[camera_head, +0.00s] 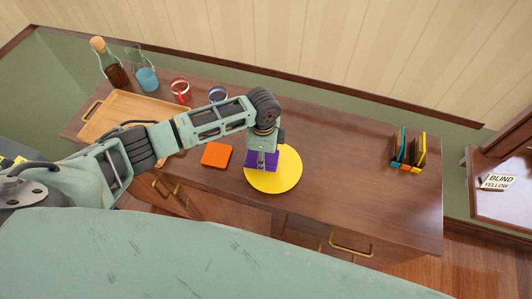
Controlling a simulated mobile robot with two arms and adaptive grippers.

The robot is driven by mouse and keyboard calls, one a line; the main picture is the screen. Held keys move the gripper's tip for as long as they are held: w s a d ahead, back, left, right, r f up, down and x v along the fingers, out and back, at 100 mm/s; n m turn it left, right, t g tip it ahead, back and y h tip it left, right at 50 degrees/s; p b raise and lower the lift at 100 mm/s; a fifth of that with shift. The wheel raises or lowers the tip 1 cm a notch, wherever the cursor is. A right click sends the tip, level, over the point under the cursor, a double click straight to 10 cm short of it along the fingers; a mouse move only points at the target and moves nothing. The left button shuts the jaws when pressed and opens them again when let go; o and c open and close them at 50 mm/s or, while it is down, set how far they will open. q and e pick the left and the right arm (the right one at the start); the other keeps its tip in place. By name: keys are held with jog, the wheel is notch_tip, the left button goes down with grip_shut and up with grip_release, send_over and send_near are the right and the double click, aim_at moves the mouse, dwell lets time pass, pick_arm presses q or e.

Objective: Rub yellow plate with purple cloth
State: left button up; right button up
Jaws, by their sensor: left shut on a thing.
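The yellow plate (277,179) lies flat on the brown wooden desk, right of the picture's middle. The purple cloth (270,160) is at the plate's upper left part, under my left gripper (262,164). My left gripper points down and is shut on the purple cloth. The cloth appears to touch the plate, and the gripper hides part of both. My right gripper is not in the view.
An orange cloth (216,155) lies left of the plate. A rack (405,167) stands right. Desk between plate and rack is clear.

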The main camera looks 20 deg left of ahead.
pick_arm(q)
jog(key=shift+a+r+p, duration=0.15)
jog(key=shift+r+p, duration=0.3)
jog(key=shift+r, duration=0.15)
jog(key=shift+a+r+p, duration=0.15)
jog(key=shift+r+p, duration=0.3)
jog(key=shift+r, duration=0.1)
jog(key=shift+d+r+p, duration=0.1)
jog(key=shift+r+p, duration=0.3)
jog(key=shift+d+r+p, duration=0.3)
jog(key=shift+r+p, duration=0.4)
jog(key=shift+r, duration=0.05)
jog(key=shift+a+r+p, duration=0.1)
jog(key=shift+r+p, duration=0.55)
jog(key=shift+p, duration=0.15)
jog(key=shift+w+a+r, duration=0.1)
jog(key=shift+r, duration=0.5)
jog(key=shift+s+r+p, duration=0.2)
jog(key=shift+r+p, duration=0.2)
jog(key=shift+r, duration=0.1)
jog(key=shift+w+f, duration=0.1)
jog(key=shift+w, duration=0.05)
